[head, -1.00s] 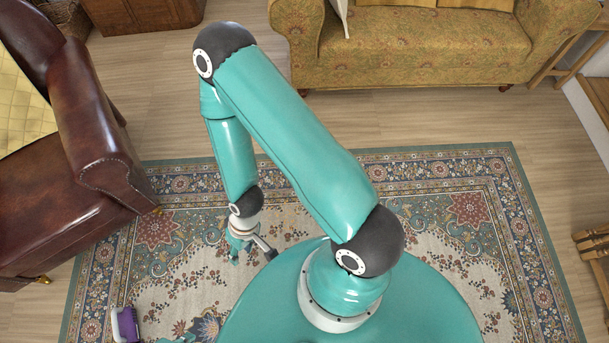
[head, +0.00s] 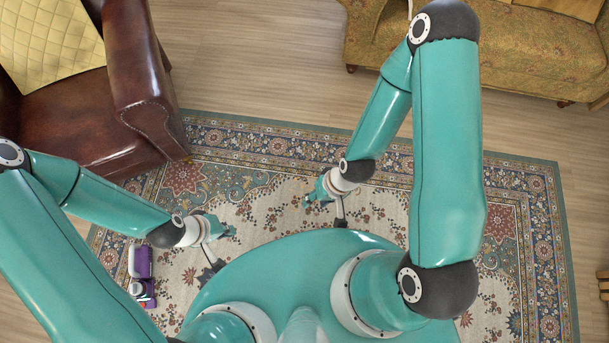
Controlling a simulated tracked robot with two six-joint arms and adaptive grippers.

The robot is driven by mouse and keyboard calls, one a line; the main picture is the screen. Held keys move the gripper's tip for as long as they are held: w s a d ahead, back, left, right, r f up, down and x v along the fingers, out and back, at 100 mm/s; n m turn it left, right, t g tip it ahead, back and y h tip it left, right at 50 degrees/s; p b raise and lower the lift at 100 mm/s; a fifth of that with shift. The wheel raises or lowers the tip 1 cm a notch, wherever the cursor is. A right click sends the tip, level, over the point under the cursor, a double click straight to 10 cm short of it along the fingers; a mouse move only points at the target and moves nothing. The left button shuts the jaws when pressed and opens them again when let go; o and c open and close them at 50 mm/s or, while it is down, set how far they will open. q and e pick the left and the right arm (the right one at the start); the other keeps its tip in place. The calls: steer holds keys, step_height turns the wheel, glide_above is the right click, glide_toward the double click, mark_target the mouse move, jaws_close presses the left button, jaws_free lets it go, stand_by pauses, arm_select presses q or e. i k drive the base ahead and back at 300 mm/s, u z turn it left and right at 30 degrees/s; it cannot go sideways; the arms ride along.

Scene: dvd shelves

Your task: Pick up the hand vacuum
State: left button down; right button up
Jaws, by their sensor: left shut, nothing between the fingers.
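A white and purple object (head: 141,262), which looks like the hand vacuum, lies on the patterned rug (head: 276,208) at the lower left of the head view. Its lower part is close to my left arm and hard to make out. My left gripper (head: 226,231) is to the right of it, apart from it, shut and empty above the rug. My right gripper (head: 312,196) is further right and farther back, over the rug. Its fingers are too small to tell whether they are open.
A brown leather armchair (head: 142,85) with a yellow cushion (head: 50,45) stands at the upper left. A patterned sofa (head: 530,55) stands at the upper right. Wooden floor (head: 255,65) is clear between them.

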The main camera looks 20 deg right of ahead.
mark_target(140, 266)
steer(key=u, duration=0.1)
steer(key=k, duration=0.9)
steer(key=z, duration=0.15)
steer(key=i, duration=0.9)
steer(key=z, duration=0.3)
steer(key=k, duration=1.5)
steer(key=u, duration=0.3)
